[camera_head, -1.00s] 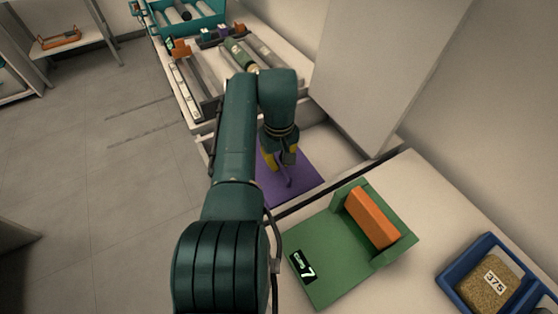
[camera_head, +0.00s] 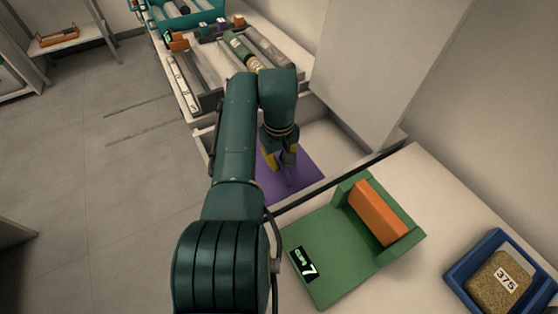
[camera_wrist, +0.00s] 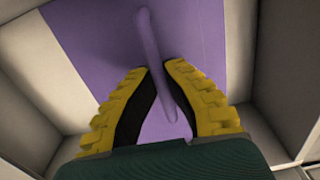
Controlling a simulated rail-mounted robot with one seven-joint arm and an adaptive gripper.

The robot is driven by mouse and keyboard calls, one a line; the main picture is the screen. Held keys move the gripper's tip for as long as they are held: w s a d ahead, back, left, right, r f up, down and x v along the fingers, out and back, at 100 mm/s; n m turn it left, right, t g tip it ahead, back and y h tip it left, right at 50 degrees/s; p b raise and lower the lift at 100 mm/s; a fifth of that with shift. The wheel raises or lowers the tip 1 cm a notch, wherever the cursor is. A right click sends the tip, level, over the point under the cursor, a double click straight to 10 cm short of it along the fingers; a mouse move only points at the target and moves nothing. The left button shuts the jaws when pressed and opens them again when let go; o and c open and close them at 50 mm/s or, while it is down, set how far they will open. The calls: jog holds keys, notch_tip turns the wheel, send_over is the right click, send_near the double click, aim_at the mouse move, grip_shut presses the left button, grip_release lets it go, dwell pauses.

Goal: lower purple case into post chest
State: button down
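The purple case (camera_head: 297,178) is a flat-topped purple block with a slim raised handle. It is within the walls of the post chest (camera_head: 327,140), an open light-coloured box below the grey panel. My gripper (camera_head: 281,160) points down over the case. In the wrist view, my gripper's yellow fingers with black pads (camera_wrist: 160,68) close in on both sides of the purple handle (camera_wrist: 149,35). Pale chest walls (camera_wrist: 240,50) stand on both sides of the case there. The case's underside is hidden, so I cannot tell whether it touches the chest floor.
A green tray (camera_head: 325,235) with an orange block (camera_head: 377,212) stands on the bench at the near right. A blue bin (camera_head: 455,275) holds a tan block labelled 375 (camera_head: 495,282). Behind the chest, a bench carries a green cylinder (camera_head: 242,52) and several other items.

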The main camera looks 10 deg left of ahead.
jog(key=shift+f, duration=0.2)
dwell(0.5)
jog(key=c, duration=1.1)
grip_release()
jog(key=shift+r, duration=0.1)
notch_tip(320, 180, up, 28)
jog(key=p, duration=2.7)
